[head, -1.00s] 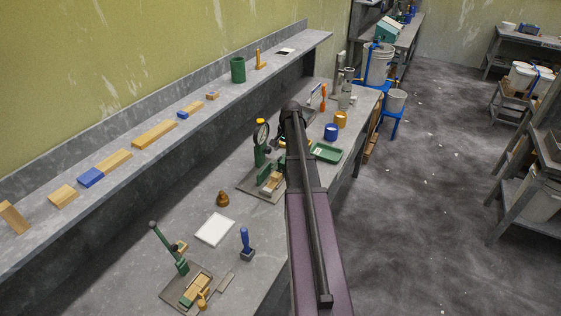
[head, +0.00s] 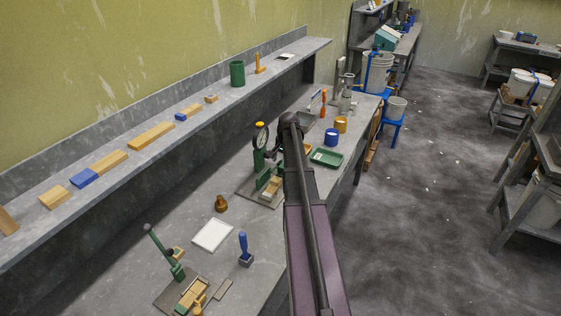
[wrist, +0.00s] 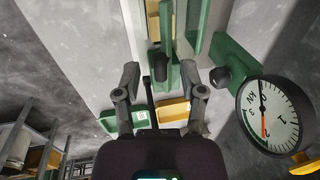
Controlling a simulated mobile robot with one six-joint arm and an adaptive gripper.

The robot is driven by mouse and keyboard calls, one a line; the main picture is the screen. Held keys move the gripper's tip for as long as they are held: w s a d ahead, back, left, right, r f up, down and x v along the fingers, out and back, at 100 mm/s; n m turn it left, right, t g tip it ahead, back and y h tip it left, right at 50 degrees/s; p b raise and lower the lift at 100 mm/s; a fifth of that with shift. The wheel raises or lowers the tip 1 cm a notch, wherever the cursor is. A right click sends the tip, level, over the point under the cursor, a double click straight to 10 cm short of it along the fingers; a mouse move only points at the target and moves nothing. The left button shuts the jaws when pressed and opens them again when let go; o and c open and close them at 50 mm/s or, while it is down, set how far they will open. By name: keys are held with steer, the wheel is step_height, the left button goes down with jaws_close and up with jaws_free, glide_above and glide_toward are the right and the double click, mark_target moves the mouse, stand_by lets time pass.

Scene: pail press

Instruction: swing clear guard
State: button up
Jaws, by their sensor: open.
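The green press (head: 260,158) with a round dial gauge stands on the bench, partly behind my arm in the head view. In the wrist view its gauge (wrist: 270,117) is large at the right, and a green upright part (wrist: 166,55) of it stands ahead of my fingers. My gripper (wrist: 160,80) is open, its two fingers on either side of a thin dark bar near that green part. I cannot tell whether either finger touches it. I cannot clearly make out a clear guard; a pale strip (wrist: 105,40) runs beside the press. My arm hides the gripper in the head view.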

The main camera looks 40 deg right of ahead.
jaws_close()
steer(key=shift+d, duration=0.1)
steer(key=shift+w+r, duration=0.1)
stand_by(0.3)
